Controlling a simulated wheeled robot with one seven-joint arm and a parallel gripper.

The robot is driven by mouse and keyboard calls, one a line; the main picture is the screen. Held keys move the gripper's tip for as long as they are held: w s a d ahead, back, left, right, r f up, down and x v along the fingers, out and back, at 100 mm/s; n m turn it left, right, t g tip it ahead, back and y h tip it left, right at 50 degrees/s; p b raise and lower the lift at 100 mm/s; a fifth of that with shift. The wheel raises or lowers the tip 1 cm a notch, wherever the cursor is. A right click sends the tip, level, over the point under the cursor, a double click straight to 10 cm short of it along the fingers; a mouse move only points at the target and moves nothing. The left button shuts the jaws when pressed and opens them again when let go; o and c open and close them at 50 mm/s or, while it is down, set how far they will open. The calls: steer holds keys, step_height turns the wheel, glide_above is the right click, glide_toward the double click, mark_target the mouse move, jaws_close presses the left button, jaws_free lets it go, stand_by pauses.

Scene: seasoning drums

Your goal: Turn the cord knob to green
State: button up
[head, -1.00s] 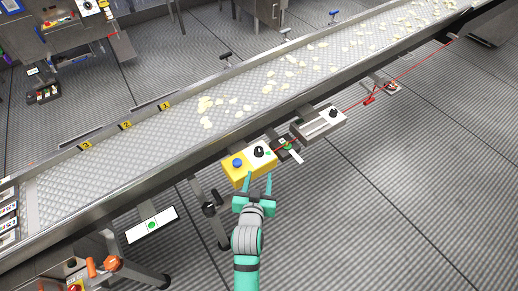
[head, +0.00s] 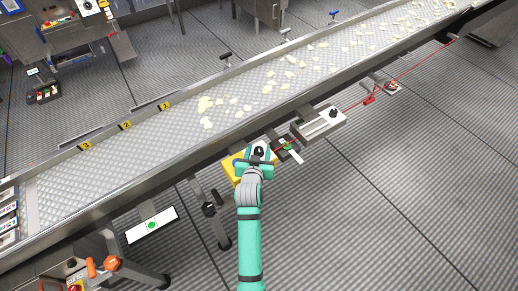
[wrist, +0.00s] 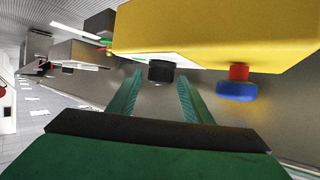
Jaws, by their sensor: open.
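A yellow control box (head: 231,172) hangs at the conveyor's near side, with a red cord (head: 352,106) running toward it from the right. My gripper (head: 259,154) is over the box's right part. In the wrist view, a short black knob (wrist: 161,71) sits between the tips of my open gripper's fingers (wrist: 160,80), with gaps beside it. A blue button (wrist: 237,91) on a red collar is to the right of the fingers. In the head view my gripper covers part of the box face; the knob's pointing direction is unclear.
A grey box with another black knob (head: 333,113) is to the right. A white tag with a green dot (head: 287,147) lies between the boxes. The conveyor (head: 150,165), carrying pale pieces, rises behind. The floor at right is open.

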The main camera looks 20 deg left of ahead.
steer(key=shift+w+a+f, duration=0.1)
steer(key=shift+w+f, duration=0.15)
steer(key=shift+w, duration=0.35)
steer(key=c, duration=1.1)
steer(key=shift+o, duration=0.2)
